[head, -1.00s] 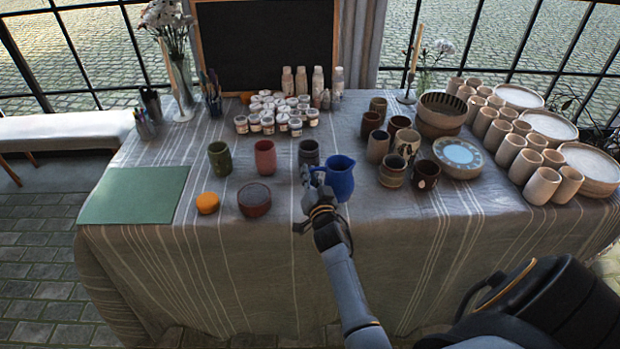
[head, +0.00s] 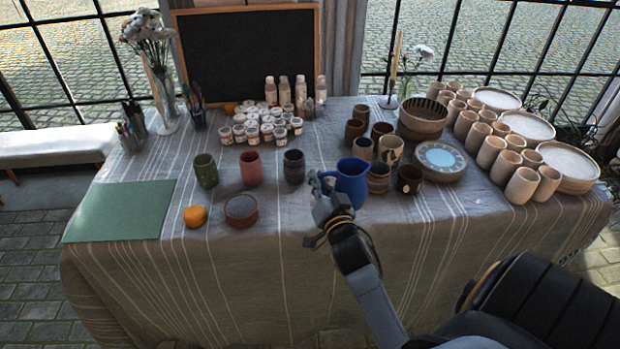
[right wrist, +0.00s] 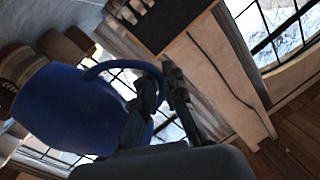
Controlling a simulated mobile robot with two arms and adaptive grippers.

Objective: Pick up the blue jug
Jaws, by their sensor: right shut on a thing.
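The blue jug (head: 351,182) is near the front of the table, upright or nearly so, in front of the patterned cups. My right gripper (head: 322,186) is at its left side, shut on its handle. In the right wrist view the jug (right wrist: 75,108) fills the left side, and the fingers of my right gripper (right wrist: 158,95) close around the looped handle. The jug appears lifted a little off the cloth, but its base is partly hidden by my gripper. My left gripper is not in view.
Patterned cups (head: 379,178) stand close behind and right of the jug. A dark grey cup (head: 293,166) and a red cup (head: 251,168) stand to its left. A brown bowl (head: 241,208) and an orange sponge-like object (head: 195,216) lie front left. The green mat (head: 120,212) is bare.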

